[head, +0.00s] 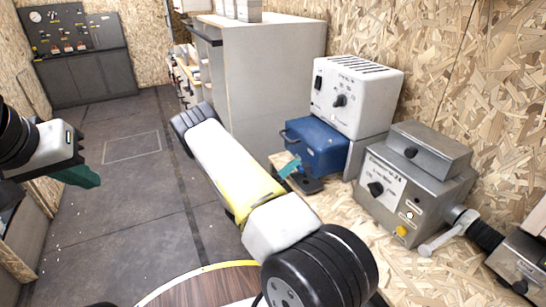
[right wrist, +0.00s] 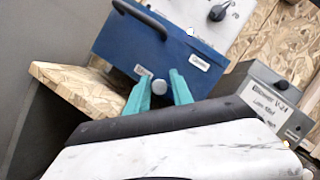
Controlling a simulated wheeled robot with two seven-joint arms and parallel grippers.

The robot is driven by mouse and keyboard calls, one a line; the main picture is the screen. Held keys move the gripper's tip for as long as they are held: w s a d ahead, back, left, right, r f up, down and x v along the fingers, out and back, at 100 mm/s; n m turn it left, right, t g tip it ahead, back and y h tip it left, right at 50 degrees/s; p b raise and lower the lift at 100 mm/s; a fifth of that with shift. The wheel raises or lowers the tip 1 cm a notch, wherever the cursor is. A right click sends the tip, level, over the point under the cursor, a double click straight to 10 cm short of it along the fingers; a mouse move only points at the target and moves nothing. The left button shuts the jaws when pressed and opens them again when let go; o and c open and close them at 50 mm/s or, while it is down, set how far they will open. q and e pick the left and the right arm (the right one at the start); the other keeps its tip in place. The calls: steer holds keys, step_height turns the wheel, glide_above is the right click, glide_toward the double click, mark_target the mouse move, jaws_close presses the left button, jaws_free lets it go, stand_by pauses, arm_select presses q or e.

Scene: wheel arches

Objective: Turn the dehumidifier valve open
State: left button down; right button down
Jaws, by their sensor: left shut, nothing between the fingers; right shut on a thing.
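A blue box (head: 318,146) with a dark handle stands on the wooden bench at the middle right; I take it for the dehumidifier. In the right wrist view the blue box (right wrist: 140,45) fills the upper middle. Its front has two white labels; the right one seems to read "Closed". A round grey valve knob (right wrist: 159,87) sits low on that front between the labels. My right gripper (right wrist: 160,90) is shut on the knob, one teal finger on each side. My left gripper (head: 90,179) is shut and empty, far left.
A white unit (head: 357,95) with a dial stands above and behind the blue box. A grey metal box (head: 415,180) with knobs and a lever is to its right. A tall grey cabinet (head: 265,85) stands behind my right arm. The floor at left is clear.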

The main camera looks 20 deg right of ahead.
steer(key=m, duration=0.2)
steer(key=m+g+h, duration=0.1)
steer(key=m, duration=0.1)
steer(key=r+m+g, duration=0.1)
steer(key=shift+s+a+m+h, duration=0.1)
steer(key=shift+m+h, duration=0.2)
steer(key=shift+m, duration=0.1)
steer(key=shift+s+r+m+g, duration=0.45)
steer(key=shift+m+g, duration=1.15)
steer(key=shift+m, duration=1.65)
steer(key=shift+s+r+m+g, duration=0.25)
steer(key=shift+s+m+g, duration=0.3)
steer(key=shift+m+g, duration=1.85)
steer(key=shift+s+r+m+g, duration=0.45)
steer(key=shift+m+g, duration=0.35)
steer(key=shift+m, duration=3.25)
steer(key=shift+f+y, duration=0.1)
steer(key=shift+y, duration=0.3)
steer(key=c, duration=1.3)
jaws_free()
steer(key=shift+s+d, duration=0.1)
steer(key=shift+d, duration=0.1)
